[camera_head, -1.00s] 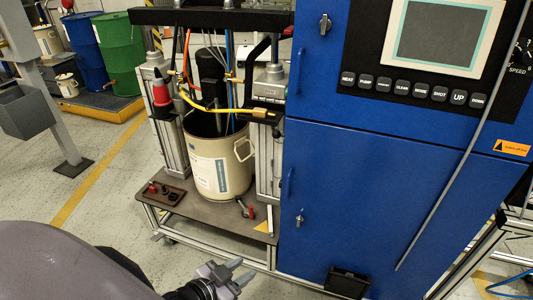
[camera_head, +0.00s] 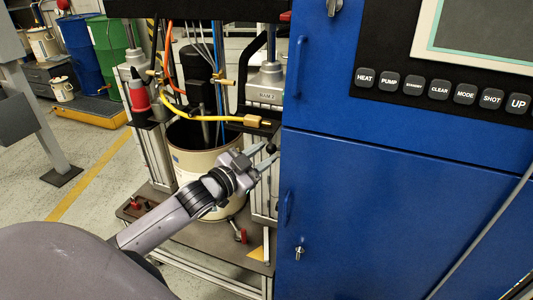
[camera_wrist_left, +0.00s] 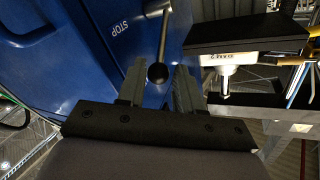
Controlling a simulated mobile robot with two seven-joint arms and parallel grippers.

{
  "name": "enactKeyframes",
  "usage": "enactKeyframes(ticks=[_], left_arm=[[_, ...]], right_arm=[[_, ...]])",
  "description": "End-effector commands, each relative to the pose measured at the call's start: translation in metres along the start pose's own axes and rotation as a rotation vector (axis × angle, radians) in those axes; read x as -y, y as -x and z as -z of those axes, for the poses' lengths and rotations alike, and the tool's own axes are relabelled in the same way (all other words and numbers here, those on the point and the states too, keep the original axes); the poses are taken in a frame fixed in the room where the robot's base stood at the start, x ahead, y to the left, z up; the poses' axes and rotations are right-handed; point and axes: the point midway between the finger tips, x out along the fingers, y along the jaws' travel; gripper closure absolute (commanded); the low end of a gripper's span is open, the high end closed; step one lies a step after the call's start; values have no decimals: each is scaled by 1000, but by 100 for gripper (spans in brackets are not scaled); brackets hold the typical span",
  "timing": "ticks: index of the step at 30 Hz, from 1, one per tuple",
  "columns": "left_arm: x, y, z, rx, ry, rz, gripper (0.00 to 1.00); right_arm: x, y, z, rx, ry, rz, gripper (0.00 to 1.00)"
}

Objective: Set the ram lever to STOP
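The ram lever (camera_wrist_left: 162,40) is a metal rod ending in a black ball knob (camera_wrist_left: 157,73), mounted by the blue cabinet's side. In the head view its dark knob (camera_head: 271,148) shows at the cabinet's left edge, and its rod cannot be made out. The word STOP (camera_wrist_left: 119,27) is printed on the blue face left of the lever; the lever does not point at it. My left gripper (camera_head: 264,156) is open. In the left wrist view its fingers (camera_wrist_left: 160,76) stand on either side of the knob, with visible gaps. My right gripper is out of view.
The blue cabinet (camera_head: 370,200) is close on the right of my left gripper. A cream drum (camera_head: 190,165) with hoses stands behind my left arm. A ram unit (camera_wrist_left: 245,40) with a dark housing is near the fingers on the right in the wrist view.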

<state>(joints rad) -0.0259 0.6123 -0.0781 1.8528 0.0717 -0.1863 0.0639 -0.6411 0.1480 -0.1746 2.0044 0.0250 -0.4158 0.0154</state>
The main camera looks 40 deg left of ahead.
Motion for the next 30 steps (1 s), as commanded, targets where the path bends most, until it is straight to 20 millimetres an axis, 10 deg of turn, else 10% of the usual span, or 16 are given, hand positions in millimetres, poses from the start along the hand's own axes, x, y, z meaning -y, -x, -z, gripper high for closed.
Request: enactKeyframes(ticks=[17, 21, 30], left_arm=[[-1, -18, 0, 1, 1, -1, 65], [-1, -18, 0, 1, 1, -1, 100], [-3, -17, -4, -15, -5, 7, 100]], right_arm=[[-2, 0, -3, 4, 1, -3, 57], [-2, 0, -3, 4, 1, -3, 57], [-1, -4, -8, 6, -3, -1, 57]])
